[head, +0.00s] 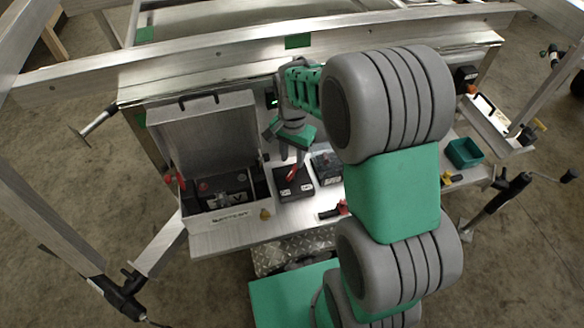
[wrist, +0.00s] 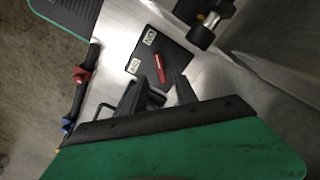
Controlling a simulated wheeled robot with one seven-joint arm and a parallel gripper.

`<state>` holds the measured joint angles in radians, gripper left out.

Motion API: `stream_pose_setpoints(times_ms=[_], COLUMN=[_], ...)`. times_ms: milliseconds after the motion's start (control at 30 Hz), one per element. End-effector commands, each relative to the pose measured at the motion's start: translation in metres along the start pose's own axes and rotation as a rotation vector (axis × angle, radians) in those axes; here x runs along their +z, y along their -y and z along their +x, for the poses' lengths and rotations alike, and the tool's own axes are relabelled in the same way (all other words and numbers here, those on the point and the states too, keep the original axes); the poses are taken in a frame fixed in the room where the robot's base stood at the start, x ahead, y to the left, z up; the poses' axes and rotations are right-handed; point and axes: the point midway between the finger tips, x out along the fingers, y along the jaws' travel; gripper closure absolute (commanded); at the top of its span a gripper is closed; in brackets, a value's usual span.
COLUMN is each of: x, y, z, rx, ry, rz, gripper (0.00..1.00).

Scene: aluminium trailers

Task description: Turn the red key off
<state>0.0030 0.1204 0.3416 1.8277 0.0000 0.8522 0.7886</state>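The red key (head: 292,173) stands on a black switch plate (head: 302,187) on the metal deck, right of the battery box. In the wrist view the red key (wrist: 160,68) sits on the black plate (wrist: 174,55), beside two small white labels that look like ON and OFF. My gripper (head: 293,153) hangs just above the plate, pointing down. In the wrist view my gripper (wrist: 157,88) is open, its two dark fingers apart, with the key just beyond and between the fingertips. Contact with the key is not visible.
An open-lidded metal box (head: 210,222) holding a black battery (head: 222,190) stands left of the plate. A clear-topped black box (head: 326,167) is close on the right. A green bin (head: 464,153) is farther right. A metal trailer beam (head: 220,45) runs behind.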

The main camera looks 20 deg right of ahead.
Motion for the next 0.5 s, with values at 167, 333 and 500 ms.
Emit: stream_pose_setpoints(times_ms=[167, 333, 500], x=[0.002, 0.001, 0.001], y=[-0.001, 0.000, 0.001], z=[0.035, 0.052, 0.054], rx=[0.003, 0.000, -0.001], ry=[0.003, 0.000, -0.001], rz=[-0.003, -0.005, -0.006], gripper=[0.65, 0.65, 0.65])
